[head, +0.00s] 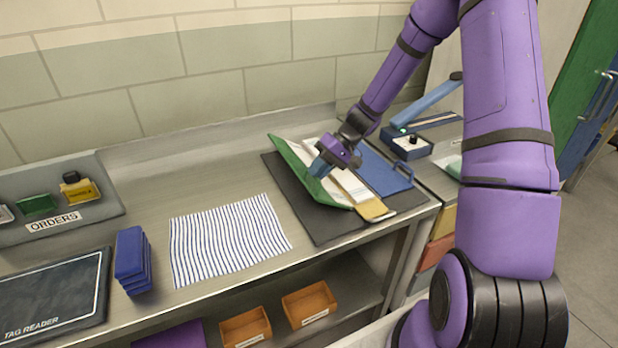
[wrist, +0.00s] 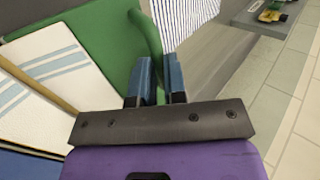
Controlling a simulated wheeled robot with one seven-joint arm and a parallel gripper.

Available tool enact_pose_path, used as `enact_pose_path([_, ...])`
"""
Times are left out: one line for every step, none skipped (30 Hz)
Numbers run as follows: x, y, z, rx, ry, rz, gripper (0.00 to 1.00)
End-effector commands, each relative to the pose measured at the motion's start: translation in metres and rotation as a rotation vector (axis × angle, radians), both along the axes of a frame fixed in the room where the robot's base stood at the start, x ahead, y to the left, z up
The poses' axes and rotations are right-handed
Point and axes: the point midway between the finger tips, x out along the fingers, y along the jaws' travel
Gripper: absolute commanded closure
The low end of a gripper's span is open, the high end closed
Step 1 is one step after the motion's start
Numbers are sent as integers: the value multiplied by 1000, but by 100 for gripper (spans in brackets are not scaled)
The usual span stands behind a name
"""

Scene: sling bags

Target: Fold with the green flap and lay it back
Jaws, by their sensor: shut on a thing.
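The green flap (head: 290,155) stands tilted up along the left side of the sling bag on the dark mat (head: 310,219). My gripper (head: 319,168) is shut on the flap's edge; in the wrist view its blue fingers (wrist: 160,78) close around a raised green edge, and the rest of the flap (wrist: 100,32) spreads to the left. White cloth with pale stripes (head: 350,185) lies beside the flap, also seen in the wrist view (wrist: 50,62). A tan strip (head: 373,208) is at the front end. A blue flap with a handle (head: 385,172) lies flat on the right.
A blue-striped cloth (head: 228,238) lies left of the mat. Blue blocks (head: 131,258) are stacked near a black tag reader (head: 55,290). An orders tray (head: 60,205) is at far left. A blue lamp-like device (head: 410,140) stands behind right. Bare steel counter lies between.

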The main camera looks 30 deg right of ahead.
Motion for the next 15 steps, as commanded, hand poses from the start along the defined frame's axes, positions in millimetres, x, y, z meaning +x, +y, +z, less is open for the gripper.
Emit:
enact_pose_path([0,-7,2,33,1,-5,100])
enact_pose_path([0,-11,4,56,1,-4,100])
enact_pose_path([0,-15,6,87,1,-5,100])
enact_pose_path([0,-18,7,112,1,-5,100])
enact_pose_path([0,-22,9,138,1,-6,100])
enact_pose_path([0,-27,11,173,2,-6,100])
enact_pose_path([0,-31,12,203,1,-6,100])
enact_pose_path([0,-35,13,231,0,-4,100])
enact_pose_path([0,-40,15,270,1,-4,100])
enact_pose_path([0,-44,16,298,1,-5,100])
enact_pose_path([0,-48,17,326,0,-4,100])
enact_pose_path([0,-54,18,365,0,-4,100])
enact_pose_path([0,-58,19,394,1,-4,100])
enact_pose_path([0,-62,20,423,0,-4,100])
enact_pose_path([0,-67,21,461,1,-5,100])
